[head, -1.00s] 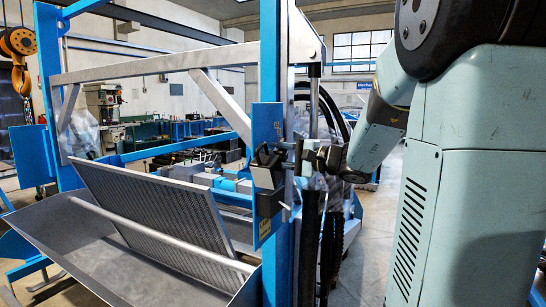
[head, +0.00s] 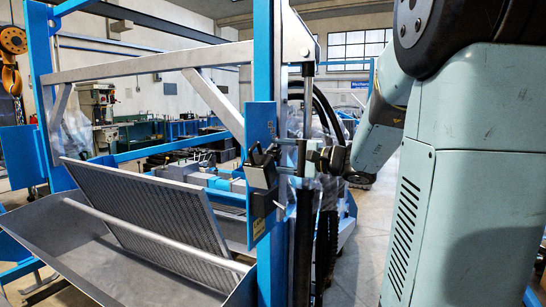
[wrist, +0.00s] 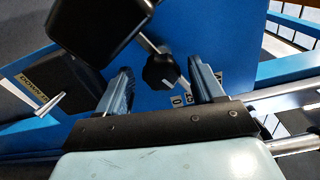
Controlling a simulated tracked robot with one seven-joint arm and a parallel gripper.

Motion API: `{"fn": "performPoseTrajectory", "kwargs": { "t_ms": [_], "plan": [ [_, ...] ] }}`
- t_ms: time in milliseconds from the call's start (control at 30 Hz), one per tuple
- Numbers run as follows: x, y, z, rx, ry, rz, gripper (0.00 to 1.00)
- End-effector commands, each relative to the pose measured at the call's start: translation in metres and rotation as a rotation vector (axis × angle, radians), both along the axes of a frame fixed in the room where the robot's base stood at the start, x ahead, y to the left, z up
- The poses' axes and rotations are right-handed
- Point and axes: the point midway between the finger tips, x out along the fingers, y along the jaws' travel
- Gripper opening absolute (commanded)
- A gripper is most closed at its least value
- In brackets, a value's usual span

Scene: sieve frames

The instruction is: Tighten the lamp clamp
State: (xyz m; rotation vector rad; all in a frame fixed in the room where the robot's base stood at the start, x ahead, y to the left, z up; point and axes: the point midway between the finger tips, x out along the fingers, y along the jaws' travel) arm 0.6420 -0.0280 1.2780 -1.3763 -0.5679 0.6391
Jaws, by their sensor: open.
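The lamp clamp's black knob (wrist: 160,70) sits on a metal rod in the wrist view, against a blue plate (head: 260,122). The rod runs up beside a large black housing (wrist: 95,28), which looks like the lamp. My gripper (wrist: 165,88) is open, with one finger on each side of the knob and visible space beside it. In the head view, the dark lamp and clamp (head: 262,168) are on the blue upright, and my gripper (head: 285,158) reaches them from the right. Whether the fingertips touch anything there is too small to tell.
A blue post (head: 267,60) and black hoses (head: 328,215) stand close to my wrist. A perforated sieve panel (head: 150,205) lies tilted in a grey metal trough (head: 40,235) to the left. In the wrist view, a labelled black block (wrist: 30,95) with a silver rod is at the left.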

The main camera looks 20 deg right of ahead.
Motion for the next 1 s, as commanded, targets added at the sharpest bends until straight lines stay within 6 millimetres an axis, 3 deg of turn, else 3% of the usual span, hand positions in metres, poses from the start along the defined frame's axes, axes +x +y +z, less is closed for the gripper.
{"fn": "performPoseTrajectory", "kwargs": {
  "t_ms": [500,700,1000],
  "plan": [
    [-0.067,-0.069,-0.001,0.0,0.0,-0.005,0.68],
    [-0.079,-0.08,-0.001,-0.001,0.001,-0.003,0.68],
    [-0.081,-0.082,-0.001,0.0,0.002,-0.002,0.68]
  ]
}}
